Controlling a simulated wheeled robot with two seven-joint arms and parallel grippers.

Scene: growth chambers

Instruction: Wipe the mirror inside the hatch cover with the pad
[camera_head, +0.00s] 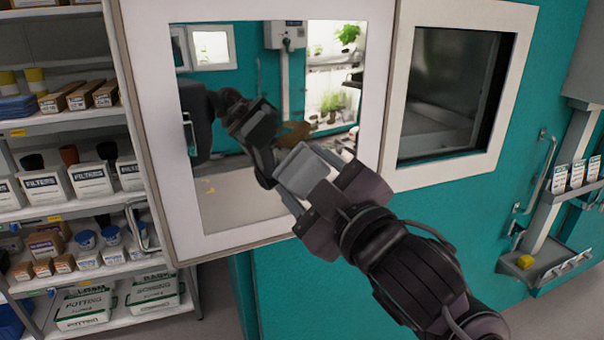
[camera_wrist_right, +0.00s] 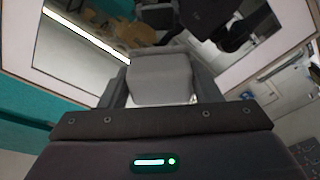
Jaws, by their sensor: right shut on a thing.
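The hatch cover (camera_head: 148,35) stands open with its white frame facing me. The mirror (camera_head: 235,190) inside the frame reflects plants, shelving and my own arm. My right gripper (camera_head: 318,190) is shut on a grey pad (camera_head: 304,171) in front of the mirror's lower right part. The pad also shows between the fingers in the right wrist view (camera_wrist_right: 160,78), with the mirror (camera_wrist_right: 90,28) just beyond it. I cannot tell whether the pad touches the glass. My left gripper is not seen directly.
A shelf rack (camera_head: 70,210) with filter boxes, bottles and packets stands at the left. A white-framed window (camera_head: 450,95) is set in the teal wall to the right. A handle (camera_head: 540,175) and a wall tray (camera_head: 560,268) with a yellow item are at the far right.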

